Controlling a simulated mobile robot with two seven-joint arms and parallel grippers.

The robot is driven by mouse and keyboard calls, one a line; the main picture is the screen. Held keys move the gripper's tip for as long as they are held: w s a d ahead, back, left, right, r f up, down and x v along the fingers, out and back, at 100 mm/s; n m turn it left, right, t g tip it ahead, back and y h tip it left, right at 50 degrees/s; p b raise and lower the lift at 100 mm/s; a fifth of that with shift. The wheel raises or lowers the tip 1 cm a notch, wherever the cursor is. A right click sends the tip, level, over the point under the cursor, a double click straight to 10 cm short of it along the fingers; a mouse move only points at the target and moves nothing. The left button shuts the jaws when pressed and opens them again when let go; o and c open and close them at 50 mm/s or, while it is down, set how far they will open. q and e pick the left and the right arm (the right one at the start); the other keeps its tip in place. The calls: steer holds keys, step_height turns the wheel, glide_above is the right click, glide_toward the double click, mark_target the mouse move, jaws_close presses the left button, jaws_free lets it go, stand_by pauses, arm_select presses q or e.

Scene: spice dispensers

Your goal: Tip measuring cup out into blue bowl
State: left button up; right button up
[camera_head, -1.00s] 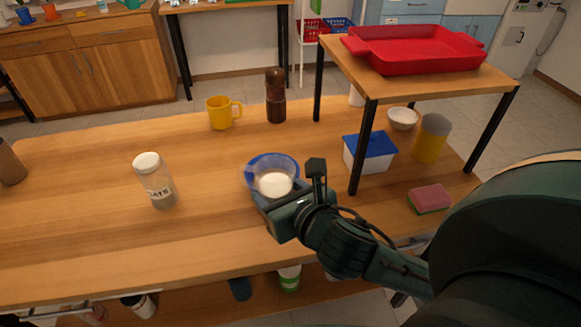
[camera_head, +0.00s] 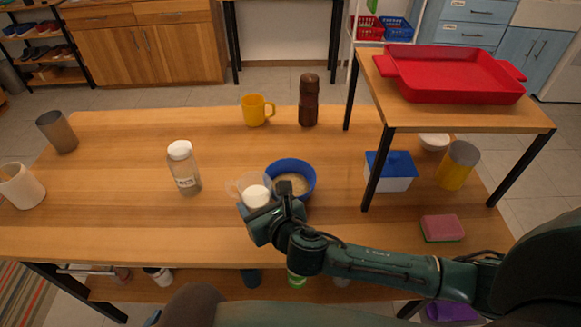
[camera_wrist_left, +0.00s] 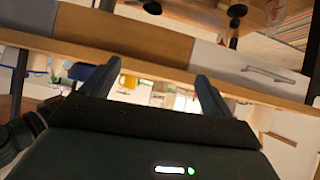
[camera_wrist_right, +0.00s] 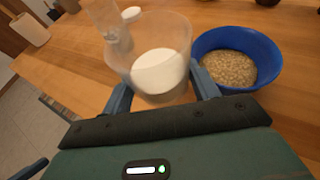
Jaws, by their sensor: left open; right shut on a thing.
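The blue bowl (camera_head: 308,190) stands on the wooden table and holds beige grainy stuff; it also shows at the right in the right wrist view (camera_wrist_right: 275,62). The clear measuring cup (camera_wrist_right: 120,50) has white contents (camera_wrist_right: 158,72) and shows in the head view (camera_head: 234,187), just left of the bowl. My right gripper (camera_wrist_right: 162,92) is shut on the cup and holds it roughly upright, beside the bowl's rim. Part of the cup is hidden by my right gripper (camera_head: 268,216) in the head view. My left gripper (camera_wrist_left: 158,85) is open and empty, outside the head view.
A labelled jar with a white lid (camera_head: 184,168) stands left of the cup. A yellow mug (camera_head: 254,110) and a brown grinder (camera_head: 308,100) stand behind. A raised shelf with a red tray (camera_head: 455,75) and a blue-lidded box (camera_head: 390,171) are at the right. The left front tabletop is clear.

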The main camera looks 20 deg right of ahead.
mark_target(243, 203)
steer(key=w+a+f+n+g+y+p, duration=0.1)
steer(key=w+a+f+n+y+p, duration=0.1)
steer(key=w+a+f+p, duration=0.1)
steer(key=shift+w+a, duration=0.15)
steer(key=shift+w, duration=0.1)
steer(key=shift+w+f+n+y, duration=0.25)
steer(key=shift+f+n+y, duration=0.05)
arm_select(q)
steer(key=shift+s+a+r+g+y+p, duration=0.3)
steer(key=shift+a+r+y+p, duration=0.1)
steer(key=shift+a+r, duration=0.15)
arm_select(e)
steer(key=shift+w+f, duration=0.35)
steer(key=shift+f, duration=0.1)
